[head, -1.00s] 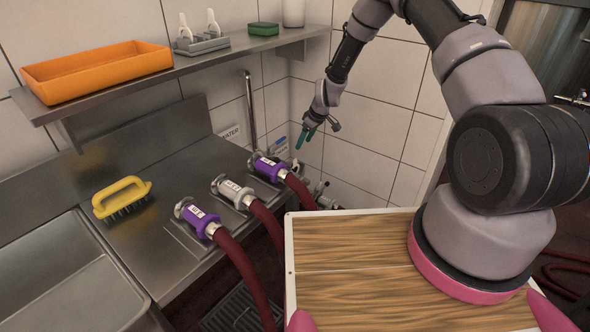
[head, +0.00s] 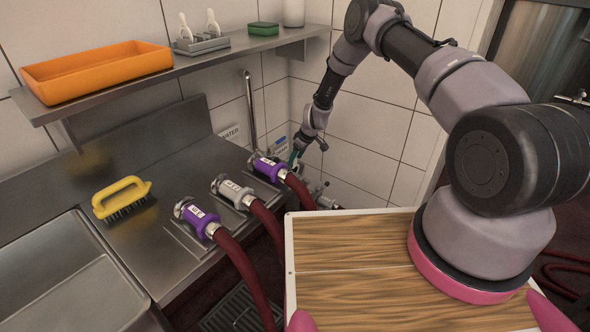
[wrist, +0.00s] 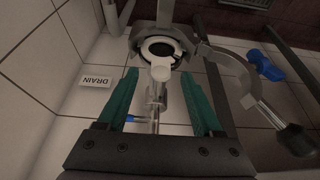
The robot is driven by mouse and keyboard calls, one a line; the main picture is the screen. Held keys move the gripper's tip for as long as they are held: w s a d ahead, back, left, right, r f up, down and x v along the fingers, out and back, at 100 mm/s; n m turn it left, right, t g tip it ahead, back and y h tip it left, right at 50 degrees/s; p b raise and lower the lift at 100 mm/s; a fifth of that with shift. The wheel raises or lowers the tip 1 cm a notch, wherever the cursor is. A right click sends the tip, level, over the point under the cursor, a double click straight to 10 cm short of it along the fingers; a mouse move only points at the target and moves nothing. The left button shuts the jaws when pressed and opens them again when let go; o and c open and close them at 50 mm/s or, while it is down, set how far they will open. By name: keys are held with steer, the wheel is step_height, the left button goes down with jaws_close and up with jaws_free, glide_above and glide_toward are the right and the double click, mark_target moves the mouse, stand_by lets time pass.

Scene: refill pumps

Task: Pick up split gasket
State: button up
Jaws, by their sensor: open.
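In the wrist view a black ring (wrist: 146,47), which looks like the gasket, sits on the end of a grey pipe fitting. A pale round-ended part stands in front of it, and I cannot make out a split. My gripper (wrist: 160,72) has its two green fingers apart, with nothing clasped between them. The ring lies just beyond the fingertips. An open metal clamp (wrist: 238,68) with a dark knob hangs to the right of the ring. In the head view my gripper (head: 294,158) is low in the corner, behind the far purple coupling (head: 268,168); the gasket cannot be made out there.
A blue-handled item (wrist: 266,65) lies beyond the clamp. In the head view a grey coupling (head: 232,190) and a near purple coupling (head: 200,218) carry red hoses. A yellow brush (head: 122,197) rests on the steel counter.

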steer(key=shift+c, duration=0.3)
jaws_close()
step_height(320, 180, up, 10)
